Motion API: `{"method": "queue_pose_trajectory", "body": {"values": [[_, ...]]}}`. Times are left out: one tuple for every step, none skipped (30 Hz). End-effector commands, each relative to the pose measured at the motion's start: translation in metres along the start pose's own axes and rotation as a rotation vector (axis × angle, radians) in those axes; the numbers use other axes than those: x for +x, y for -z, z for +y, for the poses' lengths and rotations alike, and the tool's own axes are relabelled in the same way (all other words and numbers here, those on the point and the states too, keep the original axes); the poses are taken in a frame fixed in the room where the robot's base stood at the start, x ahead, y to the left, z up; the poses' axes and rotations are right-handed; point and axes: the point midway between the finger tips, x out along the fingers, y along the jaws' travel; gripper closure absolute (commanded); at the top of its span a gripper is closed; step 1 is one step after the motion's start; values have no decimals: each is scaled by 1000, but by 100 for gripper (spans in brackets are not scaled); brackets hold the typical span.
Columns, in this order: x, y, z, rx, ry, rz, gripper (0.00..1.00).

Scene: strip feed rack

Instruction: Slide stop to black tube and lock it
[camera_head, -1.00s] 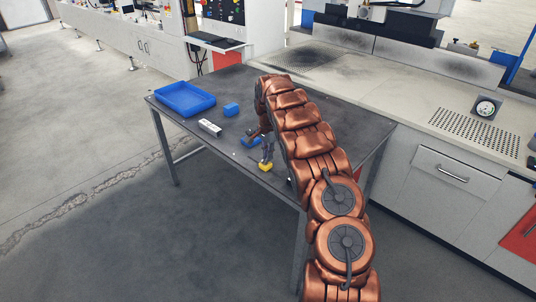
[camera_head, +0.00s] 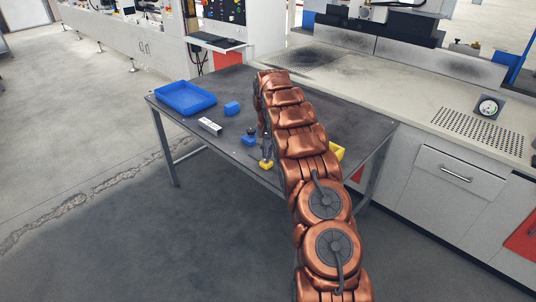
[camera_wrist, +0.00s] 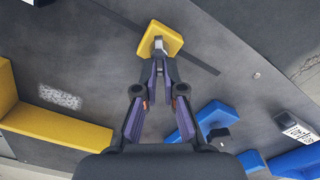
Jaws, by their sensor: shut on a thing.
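A yellow block (camera_wrist: 160,40), apparently the stop, sits across a thin dark strip (camera_wrist: 205,62) in the wrist view. A small pale knob or lever stands on it. My gripper (camera_wrist: 159,64) has its fingertips closed together at this pale part. In the head view the yellow block (camera_head: 266,163) is near the table's front edge, with my gripper (camera_head: 266,151) just above it and partly hidden by my arm. A small dark piece (camera_wrist: 38,2) is cut off at the top edge of the wrist view; I cannot tell whether it is the black tube.
A blue piece with a black knob (camera_wrist: 212,125) lies right of my gripper. A yellow angled piece (camera_wrist: 60,130) is at left. A blue tray (camera_head: 160,93), a blue block (camera_head: 232,108) and a white box (camera_head: 210,126) stand on the dark table's left part.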

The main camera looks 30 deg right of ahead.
Motion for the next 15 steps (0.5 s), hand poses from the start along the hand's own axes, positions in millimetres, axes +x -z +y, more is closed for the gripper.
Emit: {"method": "queue_pose_trajectory", "body": {"values": [[2,0,-2,-43,1,0,100],[2,0,-2,-71,1,1,100],[2,0,-3,-109,1,1,100],[2,0,-3,-138,1,2,100],[2,0,-4,-167,0,2,100],[2,0,-4,-205,0,2,100],[1,0,-4,-233,0,2,100],[1,0,-4,-261,0,2,100],[1,0,-5,-299,0,2,100],[1,0,-5,-327,1,2,100],[1,0,-6,-355,1,2,100],[1,-1,-6,-394,1,2,100],[1,-1,-7,-423,0,2,100],[1,-1,-7,-451,0,2,100],[1,-1,-8,-489,0,2,100]]}}
